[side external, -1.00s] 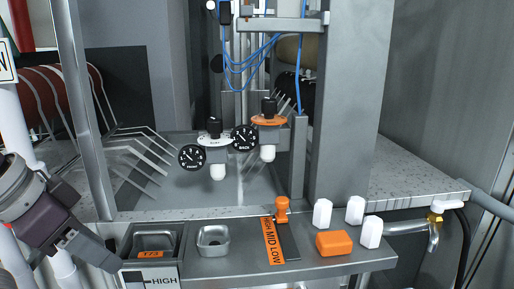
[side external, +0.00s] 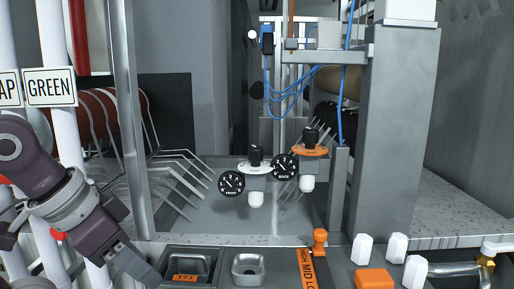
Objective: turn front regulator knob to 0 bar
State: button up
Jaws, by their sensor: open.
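The front regulator has a black knob (side external: 255,154) on top of a white collar (side external: 254,168), with a white bowl (side external: 256,199) below. Its black gauge marked FRONT (side external: 231,183) hangs at its left; the needle reading is too small to tell. The back regulator stands to the right and behind, with a black knob (side external: 311,137), an orange collar (side external: 311,150) and a gauge marked BACK (side external: 285,167). My gripper (side external: 148,278) is at the lower left, pointing down and right, left of and apart from the front knob. It is open; its fingertips show only in part.
A metal tray with an orange label (side external: 187,278) and a small metal dish (side external: 249,269) lie near my gripper. An orange-topped lever (side external: 320,240), white blocks (side external: 362,248) and an orange block (side external: 375,279) are right.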

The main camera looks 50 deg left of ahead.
jog(key=w+a+r+n, duration=0.25)
jog(key=w+r, duration=0.45)
jog(key=w, duration=0.4)
jog(key=n+t+y, duration=0.2)
jog(key=n+y, duration=0.1)
jog(key=y, duration=0.1)
send_near(256, 148)
jog(key=x, duration=1)
jog(key=shift+w+a+f, duration=0.1)
jog(key=shift+w+a, duration=0.05)
jog(key=shift+a, duration=0.05)
grip_shut()
